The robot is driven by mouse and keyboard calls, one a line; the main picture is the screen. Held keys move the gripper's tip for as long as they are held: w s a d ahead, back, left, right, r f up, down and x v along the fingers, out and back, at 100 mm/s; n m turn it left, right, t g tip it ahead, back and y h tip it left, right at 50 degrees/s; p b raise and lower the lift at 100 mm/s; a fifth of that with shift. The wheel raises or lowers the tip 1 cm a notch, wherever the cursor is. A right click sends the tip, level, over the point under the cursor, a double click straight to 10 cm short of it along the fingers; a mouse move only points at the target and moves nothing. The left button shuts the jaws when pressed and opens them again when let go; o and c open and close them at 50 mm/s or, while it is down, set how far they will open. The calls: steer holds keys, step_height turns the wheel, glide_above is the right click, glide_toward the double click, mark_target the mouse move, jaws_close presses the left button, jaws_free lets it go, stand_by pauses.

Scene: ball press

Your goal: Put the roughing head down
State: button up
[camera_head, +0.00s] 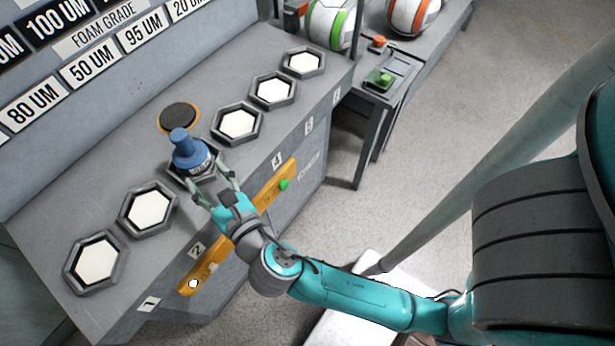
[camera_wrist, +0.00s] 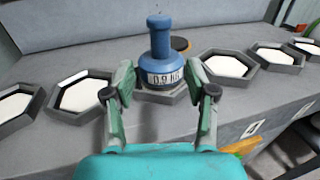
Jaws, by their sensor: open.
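A blue piece (camera_head: 188,150) with a knobbed neck and a wide base stands upright at the third hexagonal holder (camera_head: 210,172). Its white label, partly legible, shows in the wrist view (camera_wrist: 163,78). I cannot tell from its look alone whether it is the roughing head. A flat black disc with an orange rim (camera_head: 179,117) lies on the bench just behind it. My gripper (camera_head: 212,184) is open, with one finger on each side of the blue piece's base, seen also in the wrist view (camera_wrist: 162,84). No finger clearly touches it. The holder's pad is hidden.
Other hexagonal holders with white pads stand in the row, such as one to the left (camera_head: 147,208) and one to the right (camera_head: 238,124). A yellow panel with a green button (camera_head: 284,184) is on the bench front. Balls (camera_head: 331,22) sit at the back right.

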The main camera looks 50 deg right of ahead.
steer(key=s+d+f+m+g+y, duration=0.1)
steer(key=s+f+m+y, duration=0.2)
steer(key=s+f+m, duration=0.35)
steer(key=s+f+m+g+y, duration=0.15)
steer(key=s+f+m, duration=0.25)
steer(key=s+m, duration=0.45)
steer(key=s+d+r+m, duration=0.2)
steer(key=s+r+m, duration=0.1)
steer(key=s+m, duration=1.3)
steer(key=shift+s+r+m, duration=0.2)
steer(key=shift+s+m, duration=0.1)
steer(key=shift+m, duration=0.7)
